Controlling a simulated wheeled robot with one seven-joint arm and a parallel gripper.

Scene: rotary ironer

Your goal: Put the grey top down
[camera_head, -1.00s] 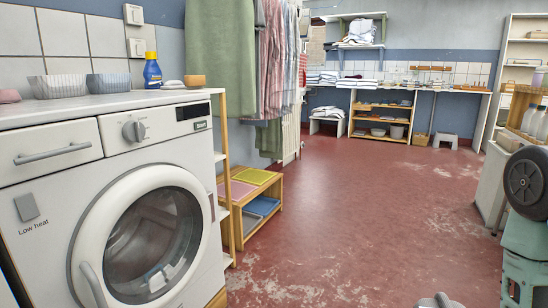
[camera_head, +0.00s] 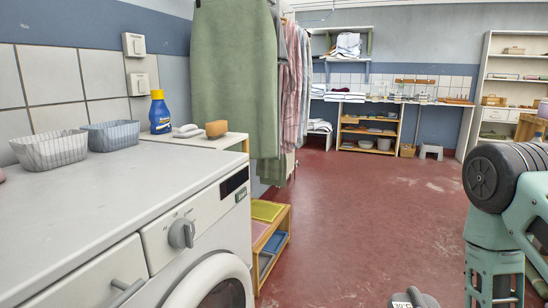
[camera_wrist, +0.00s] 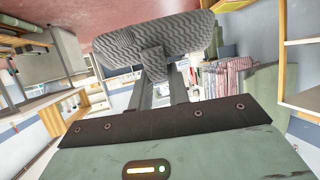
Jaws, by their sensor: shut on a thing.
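A grey top (camera_wrist: 140,45) with a wavy ribbed pattern is in the wrist view. My gripper (camera_wrist: 157,62) is shut on it, and the cloth spreads out to both sides of the fingertips. It is held up clear of any surface that I can see. The gripper and its grip on the top do not clearly show in the head view, where only part of my arm shows at the right.
A washing machine (camera_head: 105,190) with a broad free top stands at the left; two baskets (camera_head: 50,148), a blue bottle (camera_head: 159,112) and an orange bowl (camera_head: 217,129) are at the back. Clothes (camera_head: 235,80) hang beyond it. The red floor (camera_head: 370,215) is largely open.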

